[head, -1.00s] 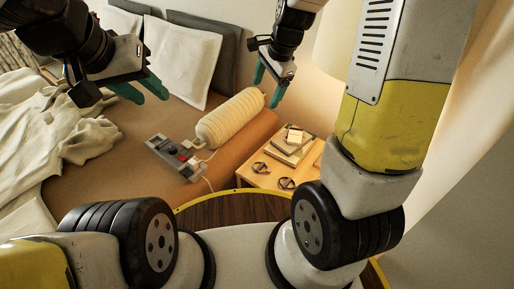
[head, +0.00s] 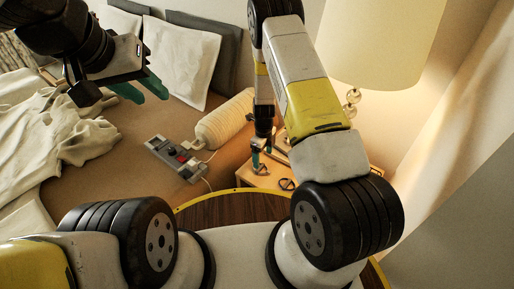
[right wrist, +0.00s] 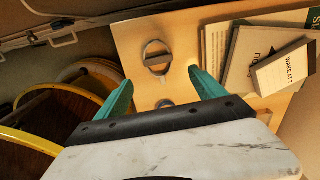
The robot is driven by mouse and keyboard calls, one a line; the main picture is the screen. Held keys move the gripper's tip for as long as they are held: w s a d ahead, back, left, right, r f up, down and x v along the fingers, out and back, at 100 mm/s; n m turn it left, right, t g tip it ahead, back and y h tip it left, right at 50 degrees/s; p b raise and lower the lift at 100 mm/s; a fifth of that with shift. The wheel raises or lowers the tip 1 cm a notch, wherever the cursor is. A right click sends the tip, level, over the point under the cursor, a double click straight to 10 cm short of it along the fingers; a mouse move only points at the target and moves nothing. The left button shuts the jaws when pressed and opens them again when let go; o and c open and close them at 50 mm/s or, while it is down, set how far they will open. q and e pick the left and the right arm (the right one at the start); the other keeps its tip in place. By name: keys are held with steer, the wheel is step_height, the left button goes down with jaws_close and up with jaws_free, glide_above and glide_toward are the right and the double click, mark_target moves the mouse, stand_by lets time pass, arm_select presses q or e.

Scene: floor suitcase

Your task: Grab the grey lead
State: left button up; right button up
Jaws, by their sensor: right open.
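Two small dark grey looped leads lie on the wooden nightstand. The left lead (head: 259,172) and the right lead (head: 287,184) show in the head view. In the right wrist view one grey loop with a flat band (right wrist: 157,57) lies just beyond the fingertips; a second (right wrist: 165,103) is partly hidden by my gripper's body. I cannot tell which one the task means. My right gripper (right wrist: 160,80) is open and empty, pointing down above the nightstand; it also shows in the head view (head: 262,158). My left gripper (head: 142,90) is open and empty above the bed.
The nightstand (right wrist: 130,40) also holds books (right wrist: 230,65) and a small box (right wrist: 285,68). A grey control box (head: 175,157) and a cream roll (head: 225,120) lie on the bed. A lamp (head: 385,40) stands behind my right arm.

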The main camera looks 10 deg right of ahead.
mark_target(262, 168)
steer(key=f, duration=0.7)
steer(key=shift+w+a, duration=0.1)
steer(key=shift+a, duration=0.1)
steer(key=c, duration=1.5)
steer(key=shift+o, duration=0.2)
